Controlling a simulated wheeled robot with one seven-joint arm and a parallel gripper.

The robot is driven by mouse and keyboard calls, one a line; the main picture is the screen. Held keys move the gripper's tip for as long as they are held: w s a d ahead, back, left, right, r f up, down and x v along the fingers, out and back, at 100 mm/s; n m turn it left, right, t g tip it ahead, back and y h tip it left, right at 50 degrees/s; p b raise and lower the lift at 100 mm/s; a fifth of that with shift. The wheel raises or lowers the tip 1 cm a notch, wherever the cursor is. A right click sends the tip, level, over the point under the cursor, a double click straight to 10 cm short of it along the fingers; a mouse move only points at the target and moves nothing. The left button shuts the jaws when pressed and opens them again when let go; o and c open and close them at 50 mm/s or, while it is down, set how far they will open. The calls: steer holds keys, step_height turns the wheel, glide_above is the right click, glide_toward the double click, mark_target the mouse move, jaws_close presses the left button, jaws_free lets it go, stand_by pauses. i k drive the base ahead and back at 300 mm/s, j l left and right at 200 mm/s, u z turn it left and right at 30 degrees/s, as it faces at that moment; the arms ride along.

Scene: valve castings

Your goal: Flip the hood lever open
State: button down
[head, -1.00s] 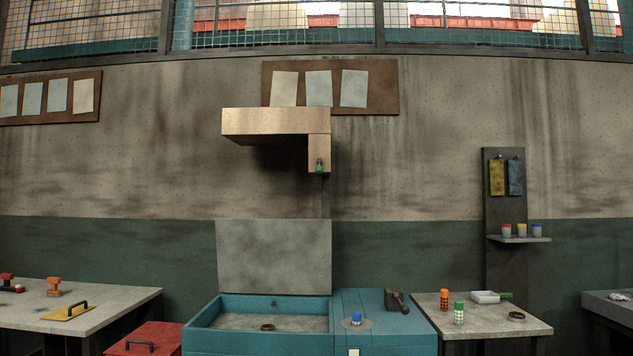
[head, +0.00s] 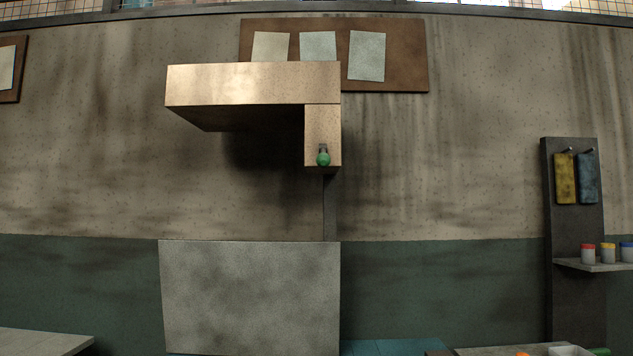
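The hood (head: 250,86) is a tan box on the wall, above and in front of a dark smudge. A narrow tan block (head: 322,122) hangs down at its right end. On that block's front is the small hood lever (head: 323,158), a short dark stem with a round green knob. The knob sits at the bottom of the stem, near the block's lower edge. My gripper is not in the head view, and nothing touches the lever.
A grey upright panel (head: 250,298) stands below the hood. A dark rack (head: 576,230) with hanging cloths and a shelf (head: 597,266) of small jars is at the right. A pinboard (head: 410,56) is behind the hood. A pale tabletop (head: 40,342) shows lower left.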

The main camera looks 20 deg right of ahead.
mark_target(323, 158)
steer(key=i+l, duration=0.15)
steer(key=i, duration=0.25)
steer(key=i+l, duration=0.1)
steer(key=i, duration=0.3)
steer(key=i+l, duration=0.15)
steer(key=i, duration=0.2)
